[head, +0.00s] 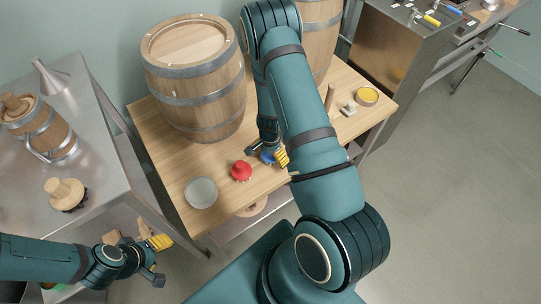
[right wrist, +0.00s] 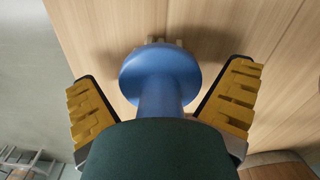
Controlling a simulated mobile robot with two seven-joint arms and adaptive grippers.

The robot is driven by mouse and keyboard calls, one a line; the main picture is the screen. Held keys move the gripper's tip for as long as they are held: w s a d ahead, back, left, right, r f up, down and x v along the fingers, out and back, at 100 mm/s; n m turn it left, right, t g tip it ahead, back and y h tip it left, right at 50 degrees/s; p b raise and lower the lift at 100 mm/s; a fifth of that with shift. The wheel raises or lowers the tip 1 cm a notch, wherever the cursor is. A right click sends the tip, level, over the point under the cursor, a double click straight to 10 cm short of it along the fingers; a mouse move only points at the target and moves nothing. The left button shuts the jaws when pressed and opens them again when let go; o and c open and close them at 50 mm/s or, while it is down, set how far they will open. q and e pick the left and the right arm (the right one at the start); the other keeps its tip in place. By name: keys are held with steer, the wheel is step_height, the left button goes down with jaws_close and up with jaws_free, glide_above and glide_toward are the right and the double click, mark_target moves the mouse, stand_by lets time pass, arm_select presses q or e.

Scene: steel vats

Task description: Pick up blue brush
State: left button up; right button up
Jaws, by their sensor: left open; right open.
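The blue brush (right wrist: 160,72) stands on the wooden table, its round head and handle between the two yellow-padded fingers of my right gripper (right wrist: 163,100) in the right wrist view. The fingers are spread, with a gap on each side of the brush. In the head view only a bit of the blue brush (head: 268,157) shows beside my right gripper (head: 268,153); the arm and fingers hide the rest. My left gripper (head: 160,259) is open and empty at the lower left, beside the steel counter and away from the brush.
A red brush (head: 241,171) and a glass bowl (head: 201,193) stand left of the blue brush on the wooden table (head: 180,165). A large barrel (head: 200,85) stands behind them. A yellow-topped tin (head: 367,97) is at the right. A steel counter (head: 95,120) is at the left.

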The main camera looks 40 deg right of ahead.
steer(key=c, duration=1.2)
steer(key=shift+c, duration=0.2)
steer(key=shift+r, duration=0.1)
step_height(320, 180, up, 10)
steer(key=p, duration=0.3)
steer(key=w+a+r+n, duration=0.2)
steer(key=a+r+n, duration=1.1)
steer(key=a+n, duration=0.3)
steer(key=shift+a+r+n, duration=0.15)
steer(key=shift+a+n, duration=0.25)
steer(key=shift+a, duration=0.6)
